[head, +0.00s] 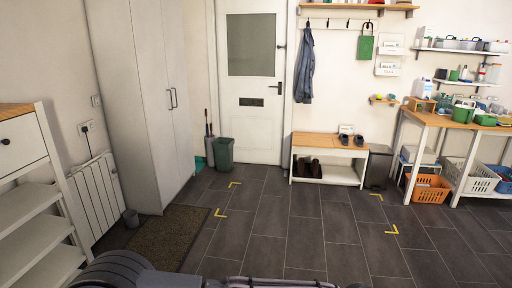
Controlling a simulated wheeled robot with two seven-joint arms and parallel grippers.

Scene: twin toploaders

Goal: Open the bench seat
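The bench (331,171) stands against the far wall, right of the white door. It has a wooden seat (306,140) on the left part of its top and an open white frame below. The seat lies flat and looks shut. A pair of dark shoes and a small white box rest on the right part of the top. Dark boots (313,168) stand inside on the lower shelf. Neither of my grippers shows in the head view. Only dark parts of my own body show at the bottom edge.
Clear grey tiled floor (288,226) with yellow corner marks lies before the bench. A workbench (440,121) with baskets below is at right. A tall cabinet (150,95) is at left.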

